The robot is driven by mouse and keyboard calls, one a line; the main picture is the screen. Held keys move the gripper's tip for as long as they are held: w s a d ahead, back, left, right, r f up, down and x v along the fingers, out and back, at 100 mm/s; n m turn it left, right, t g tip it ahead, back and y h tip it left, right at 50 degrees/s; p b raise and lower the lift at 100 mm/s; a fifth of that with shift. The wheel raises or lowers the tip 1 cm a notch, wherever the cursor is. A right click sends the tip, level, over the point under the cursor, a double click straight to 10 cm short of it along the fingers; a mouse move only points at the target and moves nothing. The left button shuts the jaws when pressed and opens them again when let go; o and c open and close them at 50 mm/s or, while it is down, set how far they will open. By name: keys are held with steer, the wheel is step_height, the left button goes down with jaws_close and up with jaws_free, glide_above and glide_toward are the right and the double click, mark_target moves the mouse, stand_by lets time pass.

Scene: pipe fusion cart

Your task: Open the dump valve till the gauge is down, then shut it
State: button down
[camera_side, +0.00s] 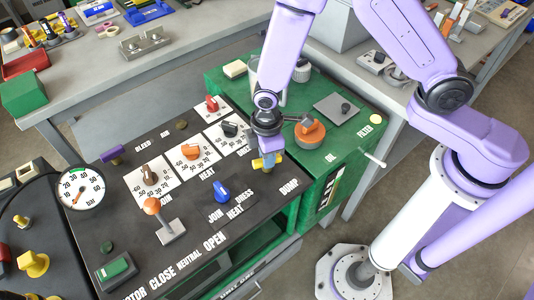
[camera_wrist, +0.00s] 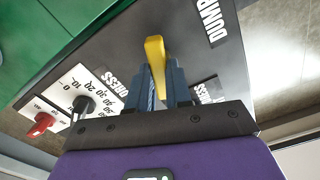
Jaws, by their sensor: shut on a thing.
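The dump valve's yellow lever (camera_wrist: 155,62) stands between the two dark blue fingers of my gripper (camera_wrist: 159,82) in the wrist view, near the DUMP label (camera_wrist: 210,22). My gripper is shut on the lever. In the side view my gripper (camera_side: 267,150) is at the panel's right part, with a little of the yellow lever (camera_side: 268,162) showing under it; the lever's base is hidden. The round white gauge (camera_side: 80,187), marked bar, stands at the panel's left. Its orange needle points down and left; the exact reading is too small to tell.
Near my gripper are a blue knob (camera_side: 222,191), a black knob (camera_side: 230,129) and a red knob (camera_side: 212,104). An orange-topped lever (camera_side: 153,206) rises at the panel's front. An orange round part (camera_side: 310,132) sits on the green cart top, close right of my gripper.

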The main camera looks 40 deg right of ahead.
steer(key=shift+n, duration=1.9)
steer(key=c, duration=1)
jaws_free()
steer(key=shift+c, duration=0.2)
step_height(320, 180, up, 18)
steer(key=shift+f, duration=0.25)
